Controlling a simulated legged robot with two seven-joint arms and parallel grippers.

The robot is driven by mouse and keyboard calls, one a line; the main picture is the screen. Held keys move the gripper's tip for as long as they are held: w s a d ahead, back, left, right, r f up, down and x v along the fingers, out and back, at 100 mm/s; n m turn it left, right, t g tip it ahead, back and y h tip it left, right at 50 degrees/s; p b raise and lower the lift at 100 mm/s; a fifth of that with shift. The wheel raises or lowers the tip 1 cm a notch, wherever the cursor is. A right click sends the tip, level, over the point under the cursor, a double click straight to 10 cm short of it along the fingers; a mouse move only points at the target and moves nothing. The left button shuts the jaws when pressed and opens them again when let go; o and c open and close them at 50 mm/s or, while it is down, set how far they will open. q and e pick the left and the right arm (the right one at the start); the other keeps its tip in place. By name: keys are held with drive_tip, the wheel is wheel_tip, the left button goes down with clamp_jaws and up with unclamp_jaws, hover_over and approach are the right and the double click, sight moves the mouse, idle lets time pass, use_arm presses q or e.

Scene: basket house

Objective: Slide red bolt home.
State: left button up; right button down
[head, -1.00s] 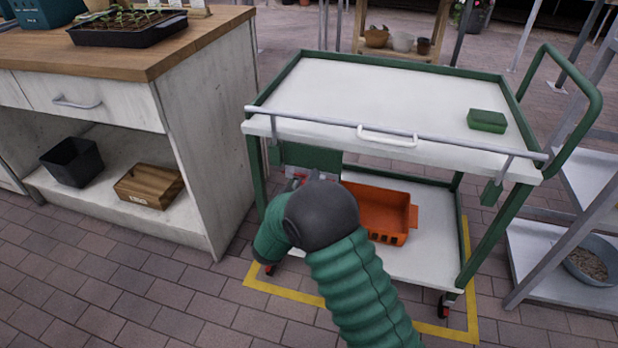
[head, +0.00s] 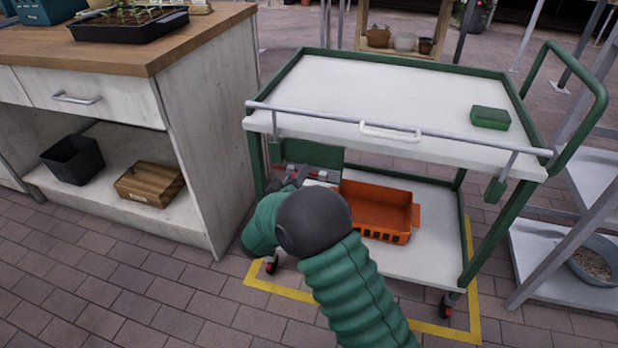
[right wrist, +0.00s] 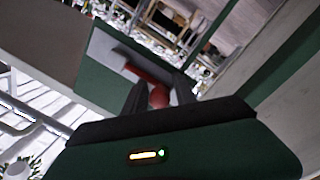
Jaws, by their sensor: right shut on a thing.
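The red bolt shows in the right wrist view as a red bar (right wrist: 146,73) with a round red knob (right wrist: 159,97). It lies against a green plate (right wrist: 104,82) with a grey part on it. In the head view the green plate (head: 315,154) hangs under the left front of the cart's top, with small bits of red and grey at its lower edge. My right gripper (right wrist: 159,92) has its dark fingers on both sides of the knob and is shut on it. In the head view my forearm and wrist hide most of the bolt. My left gripper is not in view.
The green-framed cart with its white top (head: 390,95) stands inside a yellow floor outline. An orange bin (head: 375,211) sits on its lower shelf, right of my wrist. A rail (head: 330,118) runs along the front. A wooden-topped cabinet (head: 210,130) stands close on the left.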

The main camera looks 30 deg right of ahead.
drive_tip(key=shift+w+a+f, duration=0.15)
drive_tip(key=shift+w+a, duration=0.2)
drive_tip(key=c, duration=1.3)
unclamp_jaws()
drive_tip(key=shift+w, duration=0.1)
drive_tip(key=shift+o, duration=0.2)
drive_tip(key=p+v, duration=0.5)
drive_tip(key=v, duration=1.2)
